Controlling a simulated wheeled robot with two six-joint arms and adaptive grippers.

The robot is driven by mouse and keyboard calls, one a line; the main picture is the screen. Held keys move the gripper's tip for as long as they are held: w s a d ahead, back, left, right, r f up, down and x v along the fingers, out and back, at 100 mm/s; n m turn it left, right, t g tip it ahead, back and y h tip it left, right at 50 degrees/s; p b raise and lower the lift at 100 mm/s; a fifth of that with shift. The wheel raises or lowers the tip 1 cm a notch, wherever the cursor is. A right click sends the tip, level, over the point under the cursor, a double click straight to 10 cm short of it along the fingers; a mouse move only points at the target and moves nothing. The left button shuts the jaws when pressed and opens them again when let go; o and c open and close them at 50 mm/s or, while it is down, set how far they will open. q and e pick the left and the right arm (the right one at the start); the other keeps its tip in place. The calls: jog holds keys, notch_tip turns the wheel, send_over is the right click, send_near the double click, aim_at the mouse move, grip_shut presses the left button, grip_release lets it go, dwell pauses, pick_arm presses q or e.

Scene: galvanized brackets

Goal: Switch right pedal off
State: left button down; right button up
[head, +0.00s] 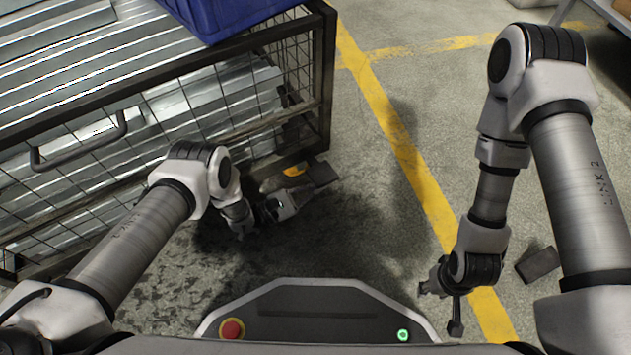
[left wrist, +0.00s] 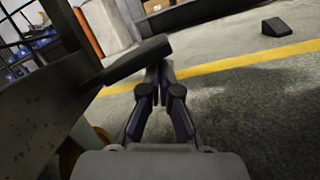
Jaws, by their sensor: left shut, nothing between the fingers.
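A dark flat pedal (head: 323,174) sticks out low at the near right corner of the wire cage (head: 318,75), beside an orange wheel part (head: 295,170). In the left wrist view the pedal (left wrist: 137,60) runs up to the right, tilted. My left gripper (head: 303,194) is shut and empty at the pedal; in the left wrist view its fingertips (left wrist: 160,72) are just below the pedal's outer end. I cannot tell whether they touch. My right gripper (head: 438,306) hangs low over the floor near the yellow line, its fingers spread, with nothing between them.
The cage holds stacked galvanized metal, with a blue crate (head: 225,15) on top. A dark wedge-shaped block (head: 538,264) lies on the floor to the right. A yellow line (head: 405,150) crosses the concrete.

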aim_at(316, 180)
pick_arm(q)
notch_tip(316, 180, up, 2)
jog(key=shift+r+p, duration=0.2)
jog(key=shift+p, duration=0.85)
jog(key=shift+r+p, duration=0.5)
jog(key=shift+p, duration=0.2)
pick_arm(e)
jog(key=shift+s+r, duration=0.1)
jog(key=shift+r, duration=2)
pick_arm(q)
jog(key=shift+w+r, duration=0.1)
jog(key=shift+w, duration=0.05)
jog(key=shift+a, duration=0.1)
